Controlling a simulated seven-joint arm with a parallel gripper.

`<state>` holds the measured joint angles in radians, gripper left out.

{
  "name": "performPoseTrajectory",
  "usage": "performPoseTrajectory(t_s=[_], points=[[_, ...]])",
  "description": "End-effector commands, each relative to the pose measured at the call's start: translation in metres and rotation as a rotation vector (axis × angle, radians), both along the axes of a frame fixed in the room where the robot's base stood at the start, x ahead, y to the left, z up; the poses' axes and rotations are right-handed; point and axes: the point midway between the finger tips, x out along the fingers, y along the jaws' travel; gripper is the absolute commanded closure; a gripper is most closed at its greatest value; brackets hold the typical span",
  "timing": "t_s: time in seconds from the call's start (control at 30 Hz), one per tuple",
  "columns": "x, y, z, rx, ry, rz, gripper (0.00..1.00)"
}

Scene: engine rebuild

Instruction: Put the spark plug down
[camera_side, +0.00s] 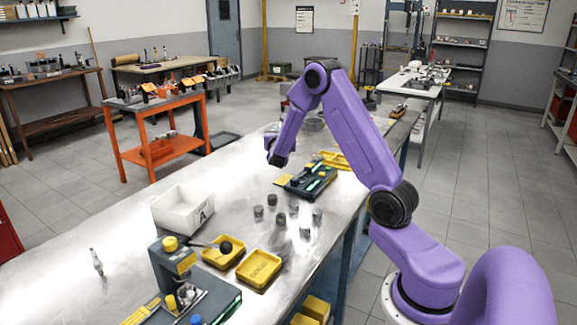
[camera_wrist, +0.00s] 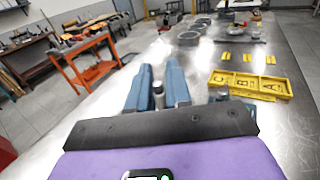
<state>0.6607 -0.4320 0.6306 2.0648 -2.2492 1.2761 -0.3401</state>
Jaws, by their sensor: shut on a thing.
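My gripper (camera_wrist: 159,88) shows two blue-grey fingers in the wrist view. They are shut on a small, pale-tipped piece, the spark plug (camera_wrist: 158,96), which is mostly hidden between them. In the side view my gripper (camera_side: 277,160) is over the far part of the metal bench, and the plug cannot be made out there. A similar slim, pale piece (camera_side: 97,262) stands alone on the bench at the near left, well away from my gripper.
A white bin marked A (camera_side: 170,219), two yellow trays (camera_side: 260,268) and several grey cylinders (camera_side: 305,233) stand on the bench. A dark fixture (camera_side: 305,182) lies near my gripper. A yellow compartment tray (camera_wrist: 250,85) is right of my fingers in the wrist view.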

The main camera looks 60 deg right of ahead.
Motion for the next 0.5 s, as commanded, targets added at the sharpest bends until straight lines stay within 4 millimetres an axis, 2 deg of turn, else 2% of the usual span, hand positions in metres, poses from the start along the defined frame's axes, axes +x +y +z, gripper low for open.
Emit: performPoseTrajectory(t_s=[0.2, 0.5], points=[[0.002, -0.020, -0.002, -0.004, 0.001, -0.030, 1.00], [0.041, -0.047, -0.024, -0.004, 0.000, -0.032, 1.00]])
